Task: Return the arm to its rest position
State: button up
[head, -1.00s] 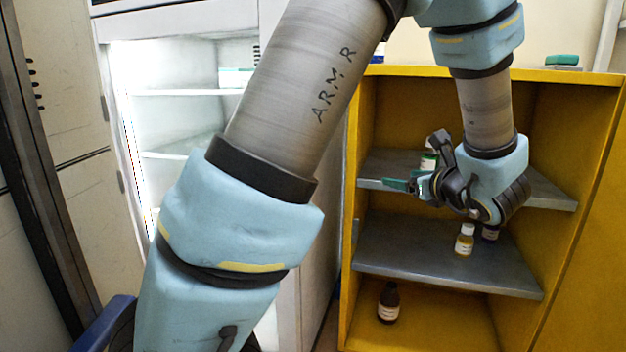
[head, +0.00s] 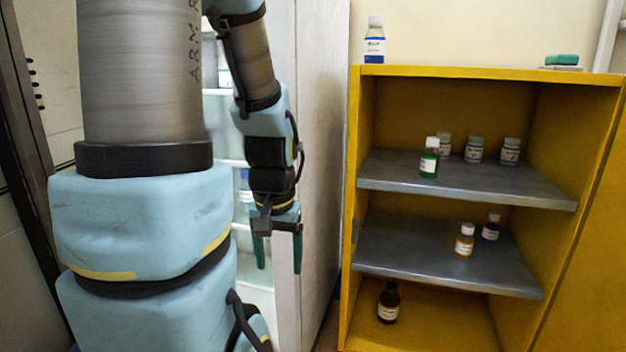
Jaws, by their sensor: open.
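My gripper (head: 278,250) hangs pointing down, left of the yellow cabinet (head: 480,71) and in front of the white fridge-like unit (head: 312,170). Its two green-tipped fingers are apart with nothing between them. My arm comes down from the top left, with its thick grey and light-blue links filling the left of the head view. The arm hides much of the lit shelves behind it.
A yellow bottle (head: 465,241) and a purple one (head: 491,228) stand on the middle shelf. A brown bottle (head: 388,304) is at the bottom. A blue bottle (head: 375,42) stands on top.

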notch_tip(320, 180, up, 23)
jog(key=p, duration=2.3)
jog(key=shift+a+r+n, duration=0.15)
jog(key=shift+r+n, duration=0.05)
jog(key=shift+n, duration=0.2)
jog(key=shift+c, duration=0.3)
